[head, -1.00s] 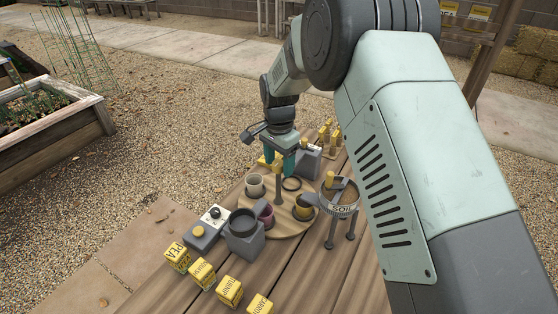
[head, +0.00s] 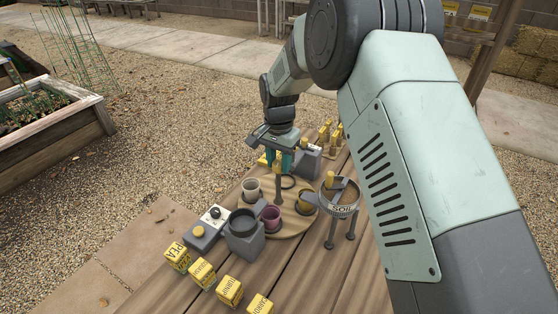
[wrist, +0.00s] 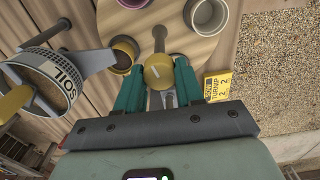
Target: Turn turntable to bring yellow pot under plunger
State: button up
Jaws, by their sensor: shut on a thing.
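The round wooden turntable (head: 290,226) sits on the plank table. It carries a yellow pot (head: 304,203) at right, a pink-purple pot (head: 270,217) at front and an off-white pot (head: 250,189) at left. The yellow pot also shows in the wrist view (wrist: 123,47), next to my gripper. A grey post (head: 278,188) stands on the turntable. In the wrist view my gripper (wrist: 159,82) has its teal fingers on both sides of a yellow knob (wrist: 158,68) and is shut on it. I cannot pick out the plunger for certain.
A round SOIL hopper (head: 343,211) on legs stands close right of the turntable. A grey block with a dark round cup (head: 243,222) stands at its front left. A dial box (head: 213,217) and several yellow seed boxes (head: 229,291) line the near left.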

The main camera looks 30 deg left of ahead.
jog(key=n, duration=1.1)
jog(key=shift+a, duration=0.1)
jog(key=shift+r+n, duration=0.1)
jog(key=shift+n, duration=1.7)
jog(key=o, duration=1)
jog(key=shift+o, duration=0.2)
notch_tip(320, 180, up, 11)
